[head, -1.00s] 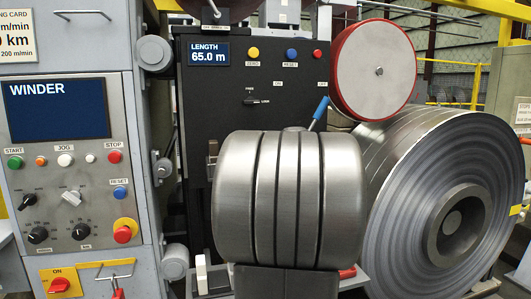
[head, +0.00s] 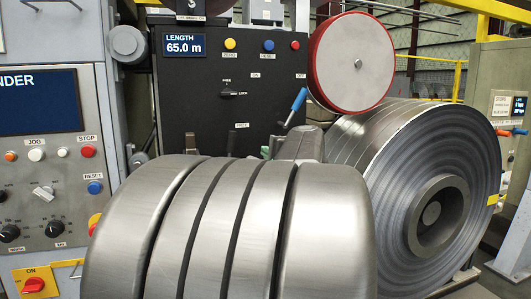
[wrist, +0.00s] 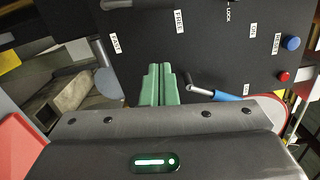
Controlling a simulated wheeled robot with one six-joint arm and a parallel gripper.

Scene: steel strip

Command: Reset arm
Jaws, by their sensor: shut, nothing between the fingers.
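My gripper (wrist: 160,70) shows in the wrist view as two green fingers closed together with nothing between them. They point at the black panel (wrist: 200,48) of the machine. A lever with a blue grip (wrist: 230,96) is close to their right, apart from them. In the head view the blue grip (head: 298,100) stands up at the panel's lower right. My grey arm (head: 230,235) fills the lower middle there, and the fingers are hidden behind it.
A winder console (head: 45,150) with buttons and knobs stands at the left. A red-rimmed disc (head: 350,62) and a large steel coil (head: 437,215) are to the right. A display (head: 185,46) reads 65.0 m. A red part (wrist: 18,150) is at the wrist view's lower left.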

